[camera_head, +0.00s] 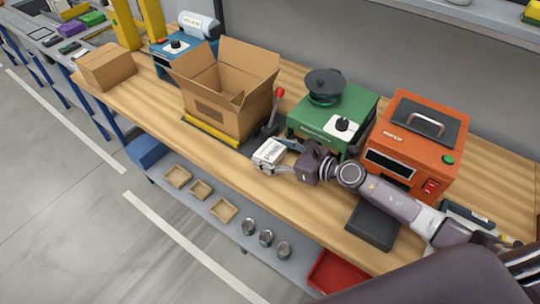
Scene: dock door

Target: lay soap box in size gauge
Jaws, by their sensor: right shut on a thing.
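A small white box with dark print (268,151), which looks like the soap box, is in my right gripper (276,159). The gripper is shut on it, near the front edge of the wooden bench, in front of the red-knobbed lever. The fingers hide part of the box, and I cannot tell whether it touches the bench. I cannot make out for sure which thing is the size gauge. A dark flat tray-like piece (372,223) lies at the bench front below my right forearm. My left gripper is not in view.
An open carton (226,105) stands left of the gripper, with a yellow-edged thing (211,135) at its foot. A lever (271,122), a green machine (333,118) and an orange machine (414,146) stand behind. A closed carton (106,67) is at left. The bench front between the cartons is clear.

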